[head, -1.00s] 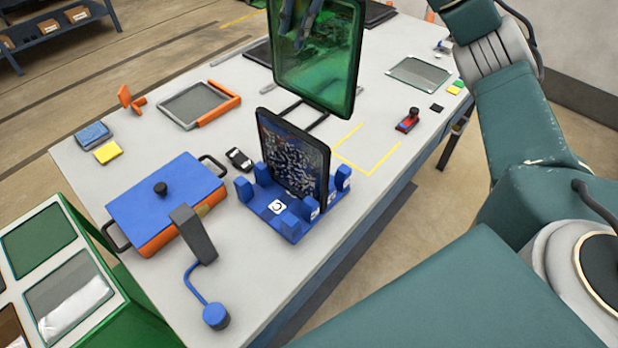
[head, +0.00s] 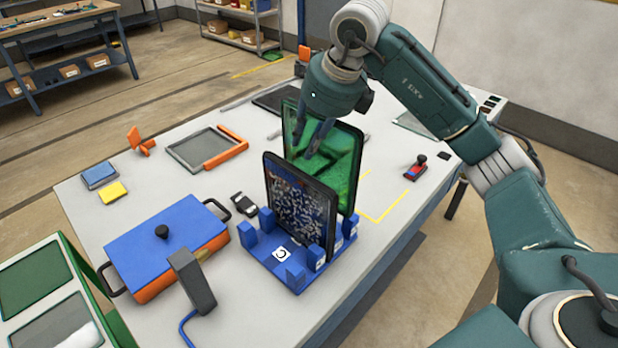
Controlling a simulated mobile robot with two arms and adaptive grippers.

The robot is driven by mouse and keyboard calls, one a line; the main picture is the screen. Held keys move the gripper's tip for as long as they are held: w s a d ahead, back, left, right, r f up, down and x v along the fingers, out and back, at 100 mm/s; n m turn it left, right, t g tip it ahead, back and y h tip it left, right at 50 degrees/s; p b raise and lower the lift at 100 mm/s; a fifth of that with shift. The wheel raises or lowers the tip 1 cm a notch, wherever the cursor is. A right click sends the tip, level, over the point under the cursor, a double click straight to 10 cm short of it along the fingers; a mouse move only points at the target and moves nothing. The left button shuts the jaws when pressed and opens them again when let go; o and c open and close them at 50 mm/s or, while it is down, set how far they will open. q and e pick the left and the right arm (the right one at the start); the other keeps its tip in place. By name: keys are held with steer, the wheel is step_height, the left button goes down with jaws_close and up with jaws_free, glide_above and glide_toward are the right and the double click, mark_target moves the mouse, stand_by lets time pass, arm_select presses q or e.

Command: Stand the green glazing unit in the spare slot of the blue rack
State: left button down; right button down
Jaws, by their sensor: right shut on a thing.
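The green glazing unit (head: 342,168) is a dark-framed green glass pane, standing close to upright. My right gripper (head: 311,148) is shut on it near its top edge, coming from above. The blue rack (head: 262,254) sits at the front of the table. A dark-framed patterned unit (head: 300,206) stands upright in the rack and hides the lower left part of the green unit. The green unit is just behind it, its visible lower corner near the rack's back end. I cannot tell whether its bottom edge is in the slot. My left gripper is out of view.
A black-and-white small item (head: 243,204) lies close by. A red-and-black stamp (head: 415,167) is at the right. Yellow tape marks table space behind the rack.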

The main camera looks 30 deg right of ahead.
step_height(320, 180, down, 10)
steer(key=shift+r+p, duration=0.25)
steer(key=shift+p, duration=0.4)
steer(key=shift+f, duration=0.15)
steer(key=shift+f, duration=0.15)
steer(key=c, duration=1.5)
jaws_free()
steer(key=shift+c, duration=0.2)
steer(key=shift+o, duration=0.3)
steer(key=shift+s, duration=0.1)
